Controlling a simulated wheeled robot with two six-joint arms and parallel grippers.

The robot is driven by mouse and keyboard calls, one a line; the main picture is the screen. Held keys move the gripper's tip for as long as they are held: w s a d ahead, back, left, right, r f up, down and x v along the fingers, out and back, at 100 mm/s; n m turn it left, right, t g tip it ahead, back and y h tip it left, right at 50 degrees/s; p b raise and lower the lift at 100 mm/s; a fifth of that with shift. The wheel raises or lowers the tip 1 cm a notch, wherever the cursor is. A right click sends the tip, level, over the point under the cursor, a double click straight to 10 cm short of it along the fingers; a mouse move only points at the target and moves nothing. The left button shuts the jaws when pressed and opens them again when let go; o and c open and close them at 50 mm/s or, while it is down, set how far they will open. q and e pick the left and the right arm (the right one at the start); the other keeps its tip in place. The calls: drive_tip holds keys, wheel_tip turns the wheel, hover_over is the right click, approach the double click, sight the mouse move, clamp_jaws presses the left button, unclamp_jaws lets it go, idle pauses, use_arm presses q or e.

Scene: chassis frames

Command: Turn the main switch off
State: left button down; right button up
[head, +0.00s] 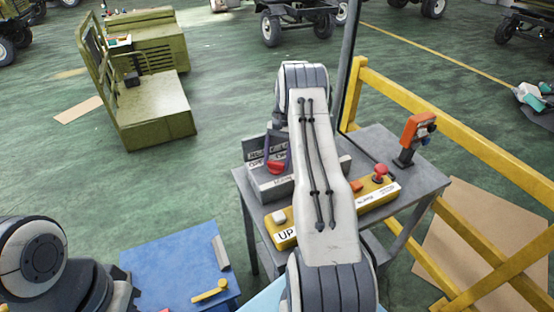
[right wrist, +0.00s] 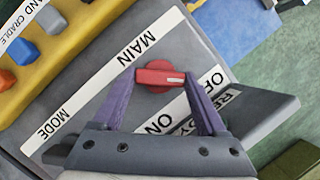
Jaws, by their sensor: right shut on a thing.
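The red main switch knob (right wrist: 160,74) sits on a grey sloped panel under a white label strip reading MAIN (right wrist: 137,48). My right gripper (right wrist: 159,78) has its two purple fingers on either end of the knob, shut on it. The knob's white mark is at its right end in the right wrist view, towards a label starting "OF" (right wrist: 211,79). An ON label (right wrist: 158,122) lies below the knob; a finger partly covers the labels. In the head view the knob (head: 277,167) shows left of my right arm. My left gripper is out of view.
The grey box stands on a grey table (head: 376,146) beside a yellow button box (head: 376,193) with a red button. An orange-headed device (head: 417,128) stands at the table's right. A yellow railing (head: 460,142) runs behind. A blue cabinet (head: 170,262) is at lower left.

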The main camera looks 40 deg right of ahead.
drive_tip(key=shift+r, duration=0.1)
drive_tip(key=o, duration=1.3)
drive_tip(key=shift+w+d+r+b, duration=0.2)
drive_tip(key=shift+d+r+b, duration=0.1)
drive_tip(key=shift+r, duration=0.1)
drive_tip(key=b+v, duration=0.1)
drive_tip(key=v, duration=0.8)
drive_tip(key=shift+r, duration=0.25)
drive_tip(key=shift+a, duration=0.2)
